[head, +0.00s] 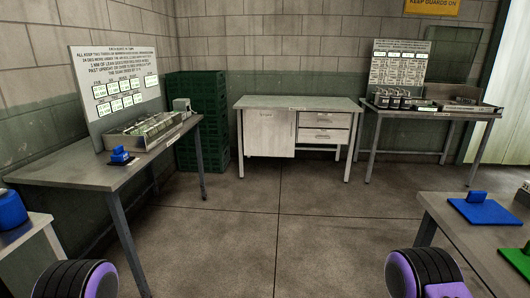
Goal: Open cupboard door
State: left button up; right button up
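The cupboard door (269,134) is a pale, flat panel at the left of a workbench (298,102) against the back wall. It looks closed, flush with the bench front. A small dark mark, perhaps its handle, shows near its upper right edge, too small to tell. Purple and black parts of my two arms show at the bottom left and bottom right edges. Neither gripper is in view, so whether they are open or shut is hidden. Both visible arm parts are far from the door.
Two drawers (325,128) sit right of the door. Stacked green crates (198,115) stand left of the bench. A long table (70,174) lines the left, another table (440,113) stands back right, and one (470,232) is near right. The middle floor (275,225) is clear.

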aim_at(271, 134)
jog(key=z, duration=0.25)
jog(key=i, duration=2.5)
jog(key=z, duration=0.45)
jog(key=i, duration=3.6)
